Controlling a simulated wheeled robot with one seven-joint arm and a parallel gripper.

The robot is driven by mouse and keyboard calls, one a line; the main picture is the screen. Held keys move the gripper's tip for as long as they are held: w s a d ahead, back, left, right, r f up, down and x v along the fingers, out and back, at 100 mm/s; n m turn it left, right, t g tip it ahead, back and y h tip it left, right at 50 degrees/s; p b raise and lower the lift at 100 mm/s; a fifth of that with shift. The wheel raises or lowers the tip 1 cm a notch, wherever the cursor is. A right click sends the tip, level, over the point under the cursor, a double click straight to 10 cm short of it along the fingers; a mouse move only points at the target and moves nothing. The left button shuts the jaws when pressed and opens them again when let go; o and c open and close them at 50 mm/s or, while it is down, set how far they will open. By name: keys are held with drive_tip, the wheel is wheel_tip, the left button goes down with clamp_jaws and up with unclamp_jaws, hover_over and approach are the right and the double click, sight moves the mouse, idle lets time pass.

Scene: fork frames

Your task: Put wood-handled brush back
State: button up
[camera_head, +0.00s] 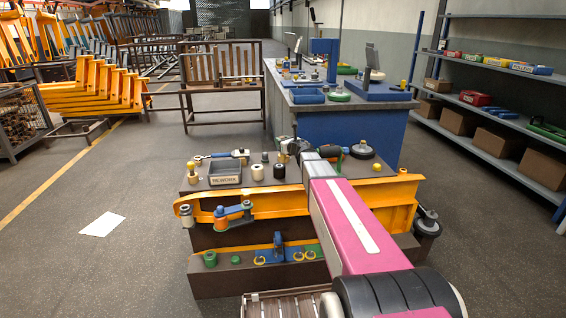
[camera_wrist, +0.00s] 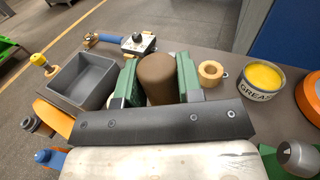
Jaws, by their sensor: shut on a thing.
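In the wrist view my gripper (camera_wrist: 158,82) has its two green fingers closed on the sides of a brown, rounded, upright cylinder (camera_wrist: 157,77). It looks like the handle of the wood-handled brush; no bristles show, and its lower part is hidden behind the dark gripper plate. In the head view my gripper (camera_head: 332,151) is over the back of the dark work table (camera_head: 205,264), and my pink arm hides much of it. I cannot make out the held piece there.
A grey bin labelled REWORK (camera_head: 224,173) stands left of my gripper, also in the wrist view (camera_wrist: 84,80). A wooden ring (camera_wrist: 210,72) and a grease tin (camera_wrist: 262,80) stand right. An orange rail (camera_head: 250,205) runs along the front. A blue bench (camera_head: 345,135) stands behind.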

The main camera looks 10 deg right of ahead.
drive_tip(key=w+a+m+t+h, duration=0.2)
drive_tip(key=w, duration=0.6)
drive_tip(key=shift+w+d+f, duration=0.85)
drive_tip(key=shift+w+f, duration=0.8)
drive_tip(key=shift+f, duration=0.1)
drive_tip(key=shift+w+d+f, duration=0.9)
drive_tip(key=shift+w+f, duration=0.7)
drive_tip(key=shift+f, duration=0.15)
drive_tip(key=shift+w+d+f, duration=0.85)
drive_tip(key=shift+w+f, duration=0.8)
drive_tip(key=shift+f, duration=0.1)
drive_tip(key=o, duration=0.9)
drive_tip(key=shift+f, duration=0.15)
